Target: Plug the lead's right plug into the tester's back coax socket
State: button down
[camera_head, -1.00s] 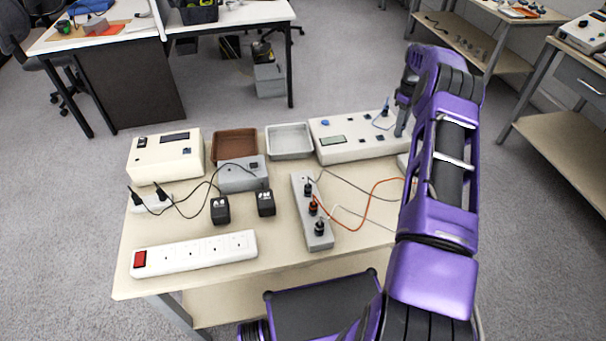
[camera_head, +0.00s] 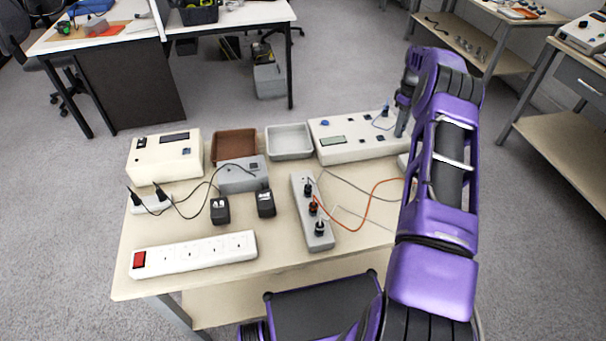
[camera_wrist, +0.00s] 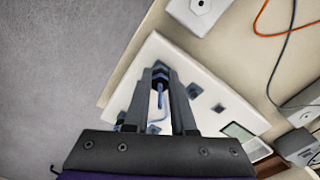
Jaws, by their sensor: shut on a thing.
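The tester (camera_head: 375,147) is a white box with a small greenish display and several dark sockets, at the back right of the table. It also shows in the wrist view (camera_wrist: 172,57). The lead is thin and blue (camera_head: 381,124); one end stands upright at the tester's back edge. My gripper (camera_wrist: 160,74) is over the tester, its fingers shut on a blue plug (camera_wrist: 159,86) of the lead. The lead curves down from this plug between the fingers. The fingers hide the plug's tip, so I cannot tell whether it sits in a socket.
A white power strip (camera_head: 195,254) and a grey strip with several plugs (camera_head: 312,212) lie at the front. Brown (camera_head: 233,143) and grey (camera_head: 289,140) trays stand left of the tester. An orange cable (camera_head: 372,194) and grey cable cross the table near my arm.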

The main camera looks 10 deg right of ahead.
jog(key=shift+f, duration=0.2)
dwell(0.7)
jog(key=m, duration=0.4)
jog(key=shift+b, duration=0.4)
jog(key=shift+m, duration=0.6)
jog(key=m, duration=0.2)
jog(key=shift+m, duration=0.4)
jog(key=m, duration=0.4)
jog(key=shift+b, duration=0.3)
jog(key=c, duration=0.7)
grip_release()
jog(key=shift+o, duration=0.2)
